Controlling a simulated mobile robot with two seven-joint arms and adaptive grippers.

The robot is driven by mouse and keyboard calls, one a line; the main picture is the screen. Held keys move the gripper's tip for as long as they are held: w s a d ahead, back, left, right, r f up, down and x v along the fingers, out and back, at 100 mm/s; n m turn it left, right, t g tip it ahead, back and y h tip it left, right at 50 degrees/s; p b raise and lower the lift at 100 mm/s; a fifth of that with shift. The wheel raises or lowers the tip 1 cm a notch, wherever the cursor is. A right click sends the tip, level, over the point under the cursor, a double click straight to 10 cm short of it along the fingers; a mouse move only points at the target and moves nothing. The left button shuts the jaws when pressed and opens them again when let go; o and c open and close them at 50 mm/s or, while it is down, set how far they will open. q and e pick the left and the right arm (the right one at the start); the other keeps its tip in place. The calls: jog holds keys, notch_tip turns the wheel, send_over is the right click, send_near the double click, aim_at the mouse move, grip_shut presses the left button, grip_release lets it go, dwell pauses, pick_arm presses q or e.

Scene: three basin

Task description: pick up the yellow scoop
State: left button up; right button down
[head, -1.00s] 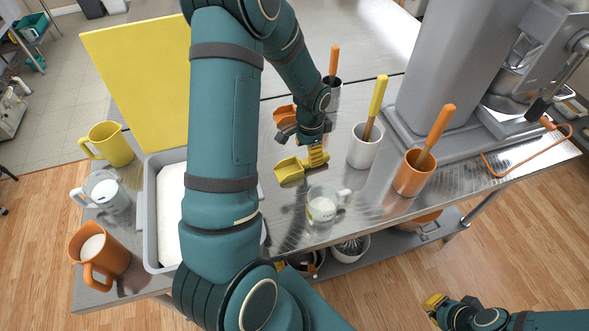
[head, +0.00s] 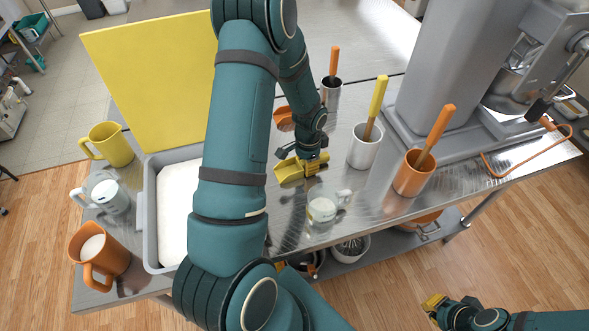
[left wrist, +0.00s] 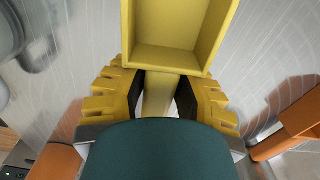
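The yellow scoop (head: 287,171) lies on the steel table, its open bowl to the left in the head view. My left gripper (head: 312,164) is down at its handle end. In the left wrist view the scoop (left wrist: 178,50) extends upward from between the yellow fingers (left wrist: 163,97). The fingers stand on either side of the handle, with a narrow light gap on the right side, so they look open around it. The handle's end is hidden behind my teal wrist part. My right gripper (head: 432,304) is at the lower right, away from the table; its finger opening is unclear.
An orange scoop (head: 284,118) lies behind my left arm. A glass cup (head: 322,210) stands close in front of the gripper. White (head: 362,152) and orange (head: 412,177) canisters with handled tools stand to the right. A grey basin (head: 153,235) is at left.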

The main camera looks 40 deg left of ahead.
pick_arm(q)
grip_shut()
notch_tip(320, 180, up, 10)
jog(key=shift+r, duration=0.1)
jog(key=shift+o, duration=1.1)
grip_release()
grip_shut()
jog(key=shift+p, duration=0.3)
